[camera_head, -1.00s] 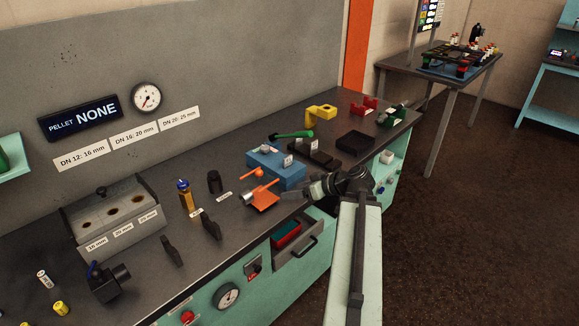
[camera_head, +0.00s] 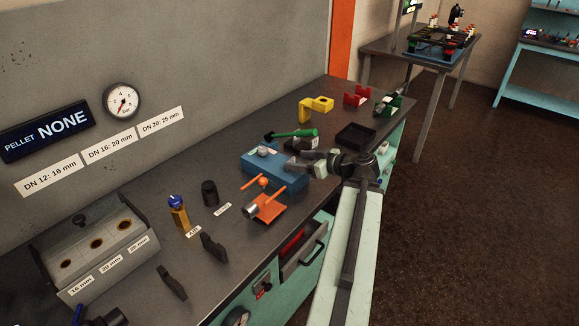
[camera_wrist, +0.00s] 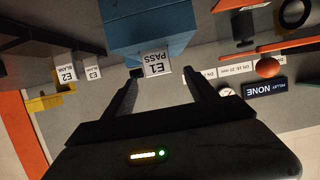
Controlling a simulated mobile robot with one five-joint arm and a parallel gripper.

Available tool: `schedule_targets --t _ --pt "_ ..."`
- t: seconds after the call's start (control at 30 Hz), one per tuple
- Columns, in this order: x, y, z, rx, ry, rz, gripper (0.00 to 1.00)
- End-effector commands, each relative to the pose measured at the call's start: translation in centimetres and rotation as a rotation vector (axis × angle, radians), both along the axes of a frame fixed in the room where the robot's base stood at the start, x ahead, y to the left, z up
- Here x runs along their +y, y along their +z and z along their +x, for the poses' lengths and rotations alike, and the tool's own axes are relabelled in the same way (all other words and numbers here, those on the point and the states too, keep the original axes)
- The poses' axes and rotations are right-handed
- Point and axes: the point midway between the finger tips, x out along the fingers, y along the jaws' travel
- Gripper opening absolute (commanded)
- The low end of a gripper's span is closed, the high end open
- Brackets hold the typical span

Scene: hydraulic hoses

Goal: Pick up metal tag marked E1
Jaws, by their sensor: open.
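The metal tag marked E1 (camera_wrist: 157,63), a pale plate reading "E1 PASS", shows upside down in the wrist view in front of the blue block (camera_wrist: 150,28). My gripper (camera_wrist: 161,73) is open, with one finger on each side of the tag and a gap to both. I cannot tell whether the tag is fully between the fingertips or just beyond them. In the head view my gripper (camera_head: 312,163) is at the right end of the blue block (camera_head: 250,164), and its fingers blur with the small pale parts there.
Tags E2 (camera_wrist: 67,72) and E3 (camera_wrist: 93,72) stand to the left in the wrist view by a dark block. An orange stand (camera_head: 268,207), a green-handled tool (camera_head: 290,134) and a black tray (camera_head: 356,135) are nearby. An open drawer (camera_head: 303,247) sticks out below.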

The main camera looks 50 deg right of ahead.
Motion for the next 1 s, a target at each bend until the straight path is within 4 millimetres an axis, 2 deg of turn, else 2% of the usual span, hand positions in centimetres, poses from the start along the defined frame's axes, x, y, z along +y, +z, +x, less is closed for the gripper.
schedule_targets --t 0.13,0.37,0.6,0.8,0.83,1.0 --pt "-0.2 -0.9 1.6 0.001 -0.004 -0.001 0.66" --pt "-0.2 -1.4 2.6 0.001 -0.006 0.000 0.66" --pt "0.1 -2.8 6.2 0.000 -0.008 0.000 0.66" --pt "0.1 -2.7 6.4 0.000 -0.010 0.001 0.66" --pt "0.1 -2.7 6.4 0.000 -0.010 0.001 0.64" --pt "0.1 -2.7 6.3 0.000 -0.011 0.000 0.16"
